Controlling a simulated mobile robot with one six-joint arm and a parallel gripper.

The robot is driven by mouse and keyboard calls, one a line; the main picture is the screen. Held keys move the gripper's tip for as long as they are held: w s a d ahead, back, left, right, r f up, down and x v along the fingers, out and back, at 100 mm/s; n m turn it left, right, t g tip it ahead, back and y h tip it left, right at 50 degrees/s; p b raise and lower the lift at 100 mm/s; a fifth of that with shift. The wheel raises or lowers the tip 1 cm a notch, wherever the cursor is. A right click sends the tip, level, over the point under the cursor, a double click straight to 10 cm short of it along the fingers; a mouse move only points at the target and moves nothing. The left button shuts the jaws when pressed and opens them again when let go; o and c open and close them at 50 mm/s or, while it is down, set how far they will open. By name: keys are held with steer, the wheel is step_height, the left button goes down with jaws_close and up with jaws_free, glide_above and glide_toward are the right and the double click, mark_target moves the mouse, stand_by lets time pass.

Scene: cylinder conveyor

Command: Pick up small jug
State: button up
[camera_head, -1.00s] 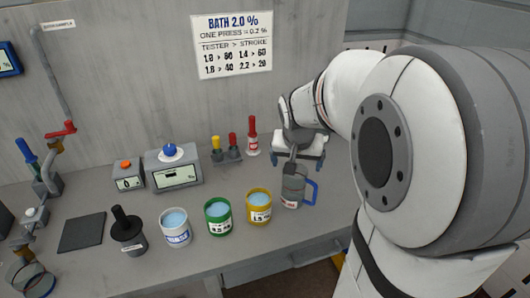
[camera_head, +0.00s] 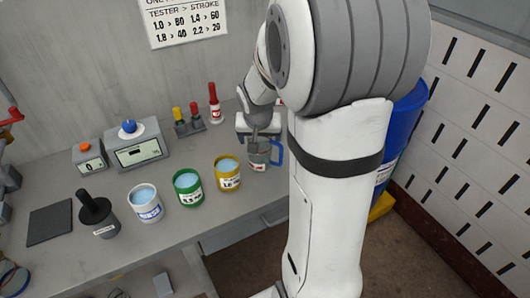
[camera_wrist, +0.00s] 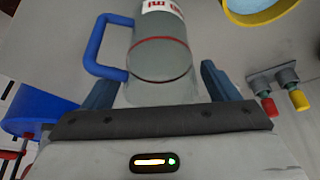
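The small jug is a grey, see-through cylinder with a blue handle and a red-and-white label. In the head view the small jug (camera_head: 258,157) stands at the right end of the bench's row of vessels. My gripper (camera_head: 258,133) is just above and behind it, partly hiding its top. In the wrist view the jug (camera_wrist: 163,62) lies between the fingertips of my gripper (camera_wrist: 163,78), its handle on the left. The fingers are spread, with narrow gaps seeming to show beside the jug; contact is hard to judge.
A yellow cup (camera_head: 228,175) stands close left of the jug, then a green cup (camera_head: 188,188) and a white cup (camera_head: 146,204). A blue barrel (camera_head: 405,115) is right of my arm.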

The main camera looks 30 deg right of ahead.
steer(key=c, duration=1)
steer(key=shift+c, duration=0.3)
steer(key=shift+r, duration=0.15)
